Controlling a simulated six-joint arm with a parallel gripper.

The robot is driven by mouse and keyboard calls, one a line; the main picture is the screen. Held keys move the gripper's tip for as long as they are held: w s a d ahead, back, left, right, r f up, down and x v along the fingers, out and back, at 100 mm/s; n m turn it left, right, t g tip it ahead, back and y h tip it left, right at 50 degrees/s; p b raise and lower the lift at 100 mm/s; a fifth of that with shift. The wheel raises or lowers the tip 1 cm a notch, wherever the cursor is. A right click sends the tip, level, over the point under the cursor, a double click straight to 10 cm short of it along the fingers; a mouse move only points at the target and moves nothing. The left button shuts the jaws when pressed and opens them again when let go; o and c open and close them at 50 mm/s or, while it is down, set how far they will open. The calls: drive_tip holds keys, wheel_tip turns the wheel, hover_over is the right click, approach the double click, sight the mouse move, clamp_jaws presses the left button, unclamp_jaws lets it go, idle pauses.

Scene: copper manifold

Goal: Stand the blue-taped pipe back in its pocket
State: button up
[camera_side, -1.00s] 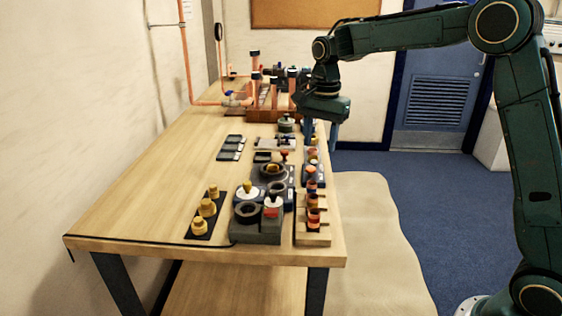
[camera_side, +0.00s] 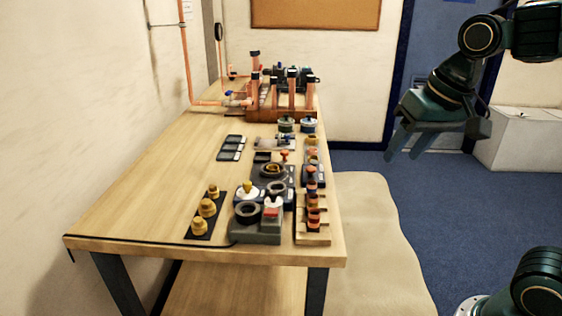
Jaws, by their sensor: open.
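Several upright copper pipes (camera_side: 291,92) with dark bands near their tops stand in a brown wooden rack (camera_side: 272,116) at the far end of the bench. The bands are too small and dark for me to tell which one is blue tape, and the pockets are hidden from this side. My gripper (camera_side: 404,152) is open, its fingers pointing down with nothing between them. It hangs over the floor to the right of the bench, well apart from the pipes.
The wooden bench (camera_side: 150,190) has clear room on its left. Yellow stepped pieces (camera_side: 208,207), dark blocks with rings (camera_side: 247,212) and a wooden stepped holder (camera_side: 312,239) crowd its near right.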

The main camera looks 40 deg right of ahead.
drive_tip(key=s+f+n+t, duration=0.1)
drive_tip(key=s+f+n, duration=0.2)
drive_tip(key=s, duration=0.5)
drive_tip(key=shift+s+a+f+n, duration=0.2)
drive_tip(key=shift+a+f+n, duration=0.1)
drive_tip(key=shift+n, duration=0.3)
idle(0.5)
